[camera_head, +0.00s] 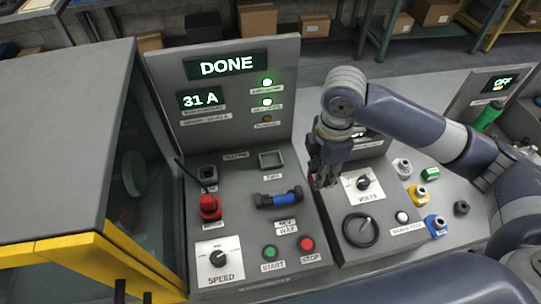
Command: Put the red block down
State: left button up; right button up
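A red block-shaped piece (210,207) sits on the sloping grey panel, left of the blue-handled part, with a thin black rod or lead rising from it. My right gripper (324,182) points down over the gap between the two panels, left of the VOLTS dial. A small red patch (313,168) shows at the gripper's left side. I cannot tell whether it is held between the fingers or lies behind them. The fingers are small and dark, and their opening is not clear. My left gripper is not in view.
The panel display (226,66) reads DONE, and a smaller one reads 31 A. A blue-handled part (279,198), START button (269,252) and STOP button (307,244) are on the left panel. A yellow-framed cabinet (50,150) stands at left. Coloured connectors (418,193) are at right.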

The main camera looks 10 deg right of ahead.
jog(key=w+a+p, duration=0.1)
jog(key=w+a, duration=0.2)
jog(key=w, duration=0.1)
jog(key=w+a+f+p, duration=0.1)
jog(key=w+a, duration=0.2)
jog(key=w, duration=0.1)
jog(key=w+a+p, duration=0.1)
jog(key=w+a, duration=0.2)
jog(key=w, duration=0.2)
jog(key=shift+f, duration=0.2)
notch_tip(320, 180, down, 3)
jog(key=shift+f+p, duration=0.15)
jog(key=shift+p, duration=0.8)
jog(key=shift+f, duration=0.15)
jog(key=shift+f, duration=0.1)
jog(key=o, duration=1)
notch_tip(320, 180, up, 12)
jog(key=b, duration=0.2)
